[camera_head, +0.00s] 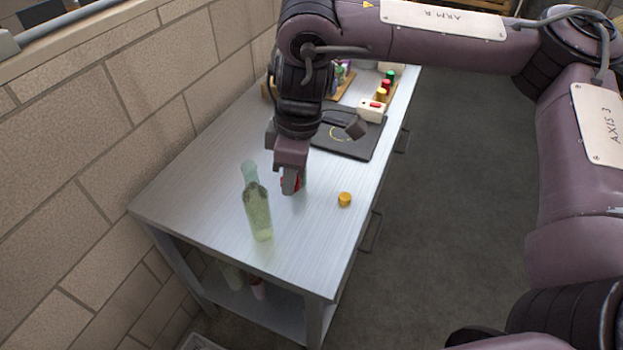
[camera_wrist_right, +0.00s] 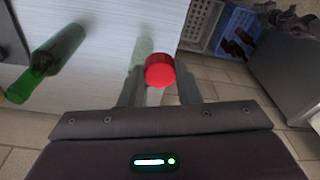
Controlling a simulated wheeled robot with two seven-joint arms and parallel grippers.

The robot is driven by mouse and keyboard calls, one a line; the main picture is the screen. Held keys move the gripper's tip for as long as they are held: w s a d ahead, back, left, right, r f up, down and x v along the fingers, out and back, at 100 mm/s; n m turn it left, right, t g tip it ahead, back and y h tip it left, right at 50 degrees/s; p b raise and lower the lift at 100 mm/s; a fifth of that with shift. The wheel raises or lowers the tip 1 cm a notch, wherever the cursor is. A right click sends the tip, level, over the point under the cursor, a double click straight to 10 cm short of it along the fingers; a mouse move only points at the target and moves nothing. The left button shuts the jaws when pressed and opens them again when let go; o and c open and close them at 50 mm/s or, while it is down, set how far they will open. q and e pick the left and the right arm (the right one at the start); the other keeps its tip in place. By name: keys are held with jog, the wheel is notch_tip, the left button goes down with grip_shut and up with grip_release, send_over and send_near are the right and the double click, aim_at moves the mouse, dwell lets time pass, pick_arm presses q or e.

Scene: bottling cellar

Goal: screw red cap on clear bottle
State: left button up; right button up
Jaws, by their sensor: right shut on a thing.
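The clear bottle (camera_head: 257,208), pale green-tinted glass, stands upright and open-topped on the bench in the head view. In the right wrist view it shows pale (camera_wrist_right: 143,47) just beyond the cap. My right gripper (camera_head: 291,186) points down, to the right of the bottle in the head view. It is shut on the red cap (camera_wrist_right: 160,70), which shows between the fingers in the right wrist view. In the head view only a sliver of the cap shows. The cap is apart from the bottle's mouth. My left gripper is not in view.
A yellow cap (camera_head: 345,199) lies to the right. Farther back are a dark mat (camera_head: 362,144) and a cap rack (camera_head: 372,109). A brick wall (camera_head: 90,140) borders the bench.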

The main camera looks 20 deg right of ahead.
jog(key=s+a+r+m+t, duration=0.1)
jog(key=a+r+m, duration=0.3)
jog(key=a+m, duration=0.4)
jog(key=shift+s+a+h+b, duration=0.2)
jog(key=shift+s+h+b, duration=0.1)
jog(key=shift+h, duration=0.1)
jog(key=shift+r, duration=0.1)
